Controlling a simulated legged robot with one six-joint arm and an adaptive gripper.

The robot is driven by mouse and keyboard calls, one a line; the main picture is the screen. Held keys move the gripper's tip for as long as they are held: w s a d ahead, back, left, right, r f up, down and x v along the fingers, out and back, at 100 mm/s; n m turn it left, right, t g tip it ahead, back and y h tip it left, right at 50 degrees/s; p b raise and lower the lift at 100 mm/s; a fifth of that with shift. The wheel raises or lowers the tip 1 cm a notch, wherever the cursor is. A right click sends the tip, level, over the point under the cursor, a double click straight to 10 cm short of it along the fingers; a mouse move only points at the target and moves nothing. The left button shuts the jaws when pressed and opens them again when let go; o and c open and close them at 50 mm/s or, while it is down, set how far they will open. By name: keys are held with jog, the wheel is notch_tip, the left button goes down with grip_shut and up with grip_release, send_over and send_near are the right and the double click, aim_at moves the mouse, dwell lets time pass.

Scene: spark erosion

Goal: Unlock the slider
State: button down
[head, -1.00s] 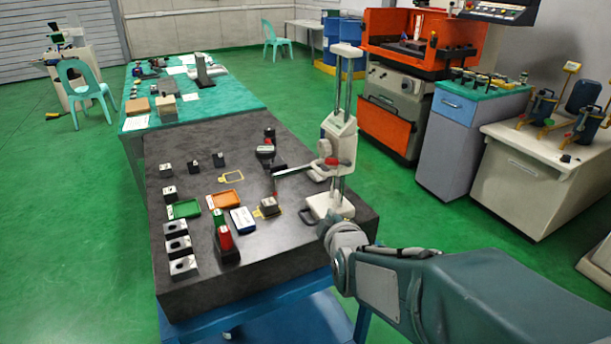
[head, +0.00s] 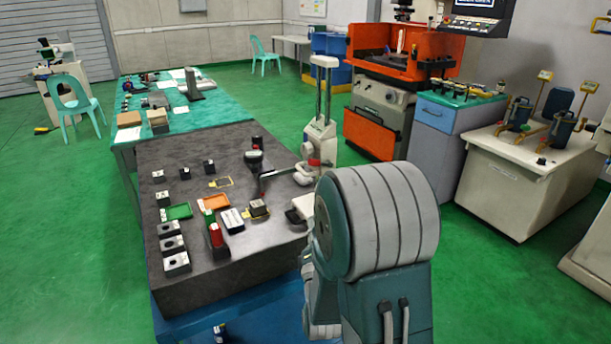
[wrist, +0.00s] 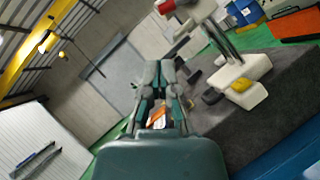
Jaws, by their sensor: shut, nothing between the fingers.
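A white height gauge stands upright on the dark stone table, its slider (head: 319,143) partway up two metal columns. A red knob (head: 313,162) sits low on the slider, and a thin measuring arm reaches left. My arm covers part of the gauge base (head: 300,206) in the head view. In the wrist view the base (wrist: 242,76) is right of my gripper, and a red part (wrist: 166,6) shows at the top edge. My gripper (wrist: 160,66) is shut and empty, apart from the gauge. The head view does not show my fingers.
An orange machine (head: 405,60) stands behind. Green floor is open to the right.

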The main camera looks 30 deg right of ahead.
aim_at(310, 164)
jog(key=x, duration=1.3)
jog(key=shift+d+r+m+g+h, duration=0.1)
jog(key=shift+r+m+g+h, duration=0.35)
jog(key=shift+m, duration=0.55)
jog(key=d+r+m+g, duration=0.1)
jog(key=m, duration=0.2)
jog(key=r+m+g, duration=0.2)
jog(key=m, duration=0.1)
jog(key=d+r+m+g, duration=0.1)
jog(key=m+g, duration=0.1)
jog(key=shift+d+r+m, duration=0.2)
jog(key=shift+d+m, duration=0.1)
jog(key=shift+m, duration=0.1)
jog(key=shift+w+d+r+m+g+y, duration=0.1)
jog(key=shift+d+r+m+g+y, duration=0.1)
jog(key=shift+d+m+g, duration=0.35)
jog(key=shift+d+r+m+g+y, duration=0.15)
jog(key=shift+d+r+m+g, duration=0.15)
jog(key=shift+m, duration=0.35)
jog(key=shift+d, duration=0.5)
